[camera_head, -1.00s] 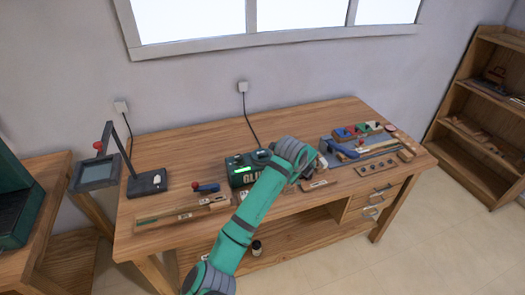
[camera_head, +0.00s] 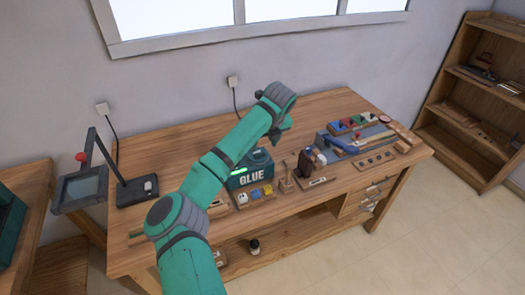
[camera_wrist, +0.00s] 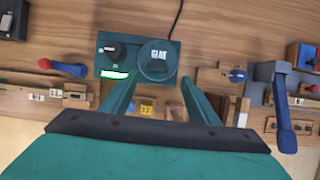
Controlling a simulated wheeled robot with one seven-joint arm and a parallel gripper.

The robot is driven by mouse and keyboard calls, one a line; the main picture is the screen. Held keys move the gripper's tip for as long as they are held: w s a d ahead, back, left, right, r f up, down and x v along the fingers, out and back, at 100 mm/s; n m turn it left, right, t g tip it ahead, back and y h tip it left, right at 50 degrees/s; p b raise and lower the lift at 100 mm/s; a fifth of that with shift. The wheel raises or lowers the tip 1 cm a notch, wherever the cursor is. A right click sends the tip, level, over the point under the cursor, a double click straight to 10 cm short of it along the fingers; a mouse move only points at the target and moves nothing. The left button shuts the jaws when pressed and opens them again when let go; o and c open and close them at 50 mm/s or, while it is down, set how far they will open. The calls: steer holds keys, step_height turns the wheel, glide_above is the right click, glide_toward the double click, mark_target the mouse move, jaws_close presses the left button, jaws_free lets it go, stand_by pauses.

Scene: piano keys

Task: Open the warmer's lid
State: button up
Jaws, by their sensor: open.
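The glue warmer (camera_head: 250,172) is a dark green box marked GLUE on the bench, partly covered by my arm in the head view. My gripper (camera_wrist: 155,84) is open and empty. Its two fingers point toward the lid, one toward each side of it; the height gap is unclear. In the head view the fingers are mostly hidden.
The wooden bench (camera_head: 180,140) carries small blocks (camera_head: 256,193) in front of the warmer and a blue-handled tool (camera_wrist: 283,120) to its right. A lamp-like stand (camera_head: 138,188) is at the left. A black cable (camera_wrist: 176,18) runs behind the warmer.

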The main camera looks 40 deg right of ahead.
mark_target(260, 153)
steer(key=x, duration=0.5)
steer(key=shift+w+a+f, duration=0.15)
steer(key=shift+a, duration=0.2)
steer(key=shift+w+d+f, duration=0.2)
steer(key=shift+d+f, duration=0.05)
steer(key=shift+f, duration=0.3)
